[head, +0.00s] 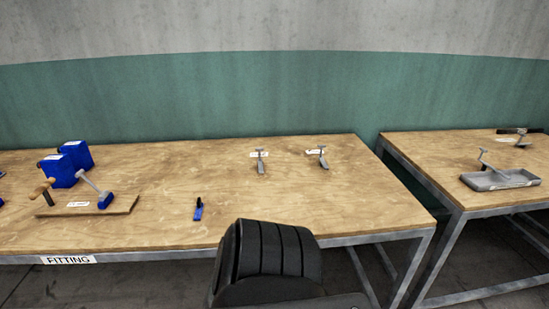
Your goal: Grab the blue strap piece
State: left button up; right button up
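A small blue piece with a dark upper end (198,209) lies on the wooden table (230,180), left of the middle and near the front edge; it may be the blue strap piece. Another blue part (105,200) sits at the end of a grey lever on a board at the left. Neither of my grippers shows in the head view.
Two blue boxes (75,155) stand at the back left, by the board (130,205) with a wooden-handled tool. Two small grey metal parts (262,162) stand on the table. A black ribbed object (275,255) is in front. A second table (430,150) holds a grey tray (498,182).

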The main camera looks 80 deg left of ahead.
aim_at(198, 211)
jog(key=i, duration=1.05)
jog(key=u, duration=2.95)
